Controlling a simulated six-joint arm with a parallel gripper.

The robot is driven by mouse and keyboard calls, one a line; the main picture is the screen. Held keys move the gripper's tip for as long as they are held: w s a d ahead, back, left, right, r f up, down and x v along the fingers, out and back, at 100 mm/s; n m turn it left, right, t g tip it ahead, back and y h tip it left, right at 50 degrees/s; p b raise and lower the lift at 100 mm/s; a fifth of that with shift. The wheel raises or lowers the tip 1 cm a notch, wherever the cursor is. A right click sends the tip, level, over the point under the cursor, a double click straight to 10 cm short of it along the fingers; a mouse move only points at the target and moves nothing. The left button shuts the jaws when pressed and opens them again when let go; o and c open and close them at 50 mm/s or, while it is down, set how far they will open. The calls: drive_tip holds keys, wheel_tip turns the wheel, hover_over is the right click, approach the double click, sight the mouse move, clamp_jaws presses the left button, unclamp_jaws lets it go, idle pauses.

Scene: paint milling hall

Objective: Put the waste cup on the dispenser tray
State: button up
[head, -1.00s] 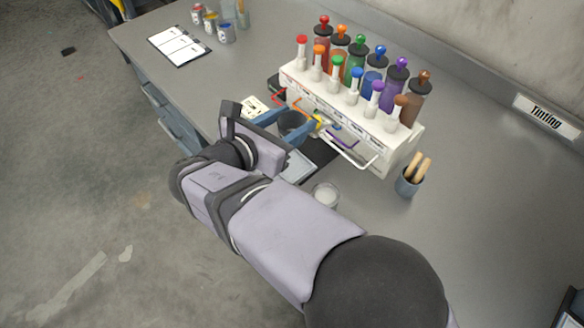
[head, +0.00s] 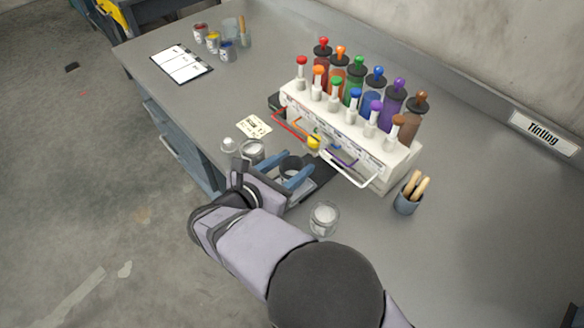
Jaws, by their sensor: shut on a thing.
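The waste cup, a dark grey cup (head: 291,163), is between the two blue fingers of my gripper (head: 296,170) in the head view. My gripper is shut on its sides, and the cup looks upright. The dispenser tray, a dark flat tray (head: 328,169), lies in front of the white dispenser (head: 350,133). The cup appears over or beside the front left part of this tray. I cannot tell whether its base touches anything. The fingers and cup hide part of the tray and a light grey plate (head: 301,188) below them.
An open tin (head: 252,151) and a small white-topped item (head: 228,144) stand left of my gripper. A clear cup (head: 324,217) stands close in front. A pot of wooden sticks (head: 408,199) is at right. Coloured handles stick out from the dispenser. The right of the bench is clear.

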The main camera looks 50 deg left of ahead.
drive_tip(key=shift+f, duration=0.85)
drive_tip(key=shift+f, duration=0.1)
drive_tip(key=o, duration=1.1)
drive_tip(key=shift+c, duration=0.2)
